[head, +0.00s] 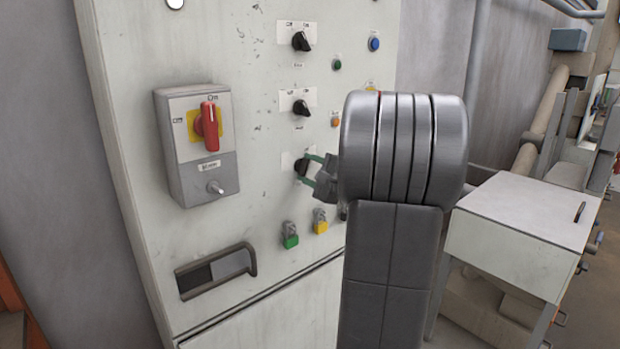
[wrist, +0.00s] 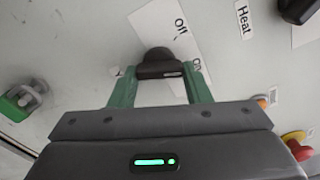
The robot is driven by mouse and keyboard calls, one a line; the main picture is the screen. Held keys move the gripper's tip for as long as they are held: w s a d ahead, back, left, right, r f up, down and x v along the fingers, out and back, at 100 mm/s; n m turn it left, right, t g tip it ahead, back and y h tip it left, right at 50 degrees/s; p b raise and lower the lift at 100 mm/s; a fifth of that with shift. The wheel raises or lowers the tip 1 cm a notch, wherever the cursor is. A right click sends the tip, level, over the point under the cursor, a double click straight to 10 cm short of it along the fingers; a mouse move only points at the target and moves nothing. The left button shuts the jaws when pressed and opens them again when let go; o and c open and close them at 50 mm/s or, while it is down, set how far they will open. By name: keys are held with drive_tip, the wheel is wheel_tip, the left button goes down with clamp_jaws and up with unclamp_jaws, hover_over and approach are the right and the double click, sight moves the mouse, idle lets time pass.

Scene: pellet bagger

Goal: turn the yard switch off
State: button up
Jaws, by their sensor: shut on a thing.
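A black rotary knob (head: 301,167) is the lowest of three on the pale cabinet front. My gripper (head: 305,169) is shut on it, with one green finger on each side. In the wrist view the knob (wrist: 158,61) sits between the finger ends, beside a white plate (wrist: 165,22) lettered "Off" and "On". A small white mark shows on the knob; I cannot tell which word it points to. The knob's name tag is mostly hidden by a finger, with only a letter like "Y" showing.
Two more black knobs (head: 301,41) (head: 301,108) are above. A red-handled switch box (head: 197,145) is to the left. Green (head: 290,237) and yellow (head: 320,222) padlocks hang below. A red button (wrist: 299,150) shows close to my gripper in the wrist view.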

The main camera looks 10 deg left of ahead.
drive_tip(key=n+b, duration=0.1)
drive_tip(key=b, duration=0.1)
drive_tip(key=f+n+b, duration=0.1)
drive_tip(key=b, duration=0.1)
drive_tip(key=shift+b, duration=0.35)
drive_tip(key=n+b, duration=0.4)
drive_tip(key=b, duration=0.3)
drive_tip(key=shift+r, duration=0.15)
drive_tip(key=n+b, duration=0.1)
drive_tip(key=b, duration=0.1)
drive_tip(key=n+b, duration=0.2)
drive_tip(key=b, duration=0.1)
drive_tip(key=shift+r, duration=0.25)
drive_tip(key=shift+r+n+b, duration=0.15)
drive_tip(key=shift+n+b, duration=0.7)
drive_tip(key=shift+n, duration=0.05)
drive_tip(key=shift+r, duration=0.1)
drive_tip(key=o, duration=1)
drive_tip(key=shift+s+d, duration=0.1)
